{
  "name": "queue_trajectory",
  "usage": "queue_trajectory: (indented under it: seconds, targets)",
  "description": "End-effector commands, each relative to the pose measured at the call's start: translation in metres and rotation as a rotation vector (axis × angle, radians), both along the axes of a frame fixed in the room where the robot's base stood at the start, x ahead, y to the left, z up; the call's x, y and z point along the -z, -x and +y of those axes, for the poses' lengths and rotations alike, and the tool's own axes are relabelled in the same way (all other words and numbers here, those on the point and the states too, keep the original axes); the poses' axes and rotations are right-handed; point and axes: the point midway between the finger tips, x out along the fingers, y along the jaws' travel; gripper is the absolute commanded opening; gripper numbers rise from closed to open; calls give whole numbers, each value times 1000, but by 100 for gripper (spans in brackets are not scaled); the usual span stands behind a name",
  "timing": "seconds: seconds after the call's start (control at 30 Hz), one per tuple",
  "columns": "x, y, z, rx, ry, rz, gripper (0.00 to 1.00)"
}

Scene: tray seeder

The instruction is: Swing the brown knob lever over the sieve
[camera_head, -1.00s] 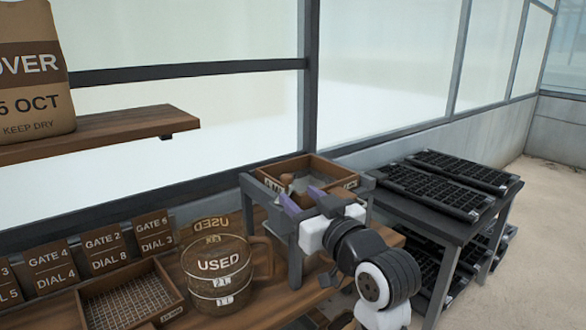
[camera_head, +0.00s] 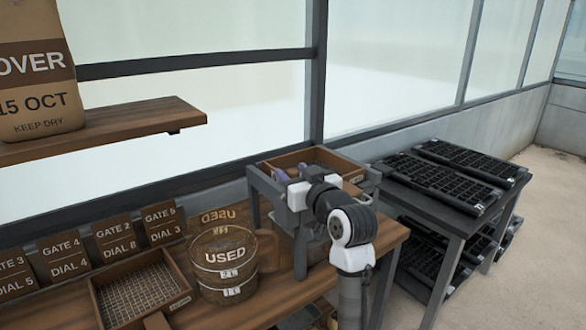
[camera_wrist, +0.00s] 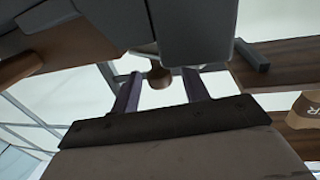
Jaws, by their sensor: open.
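The brown knob (camera_wrist: 158,77) hangs under a grey part in the wrist view, with my gripper's (camera_wrist: 161,90) two purple fingers apart, one on each side of it. I see no clear contact. In the head view the knob is hidden behind my wrist, and one purple fingertip of my gripper (camera_head: 283,175) shows at the near left corner of the stand. A wood-framed sieve box (camera_head: 330,155) sits in the grey stand (camera_head: 299,250), its inside partly hidden by my arm. Another wood-framed mesh sieve (camera_head: 112,309) lies on the bench at lower left.
A "USED" bucket (camera_head: 225,260) stands just left of the stand. Gate and dial cards (camera_head: 115,240) line the bench's back. A table with black seed trays (camera_head: 440,180) is close on the right. A shelf (camera_head: 130,122) with a paper sack (camera_head: 35,75) is at upper left.

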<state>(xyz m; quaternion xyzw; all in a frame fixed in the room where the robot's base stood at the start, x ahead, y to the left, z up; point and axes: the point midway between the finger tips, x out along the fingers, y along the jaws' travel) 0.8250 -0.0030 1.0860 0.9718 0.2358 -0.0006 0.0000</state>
Motion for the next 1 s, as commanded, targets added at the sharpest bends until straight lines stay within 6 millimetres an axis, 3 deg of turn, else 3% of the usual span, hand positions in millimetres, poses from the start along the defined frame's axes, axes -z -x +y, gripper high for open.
queue_trajectory:
  seconds: [0.37,0.73,1.0]
  targets:
    - [0,-6,4,-1,1,0,45]
    - [0,-6,4,-1,1,0,0]
    - [0,-6,4,15,1,0,0]
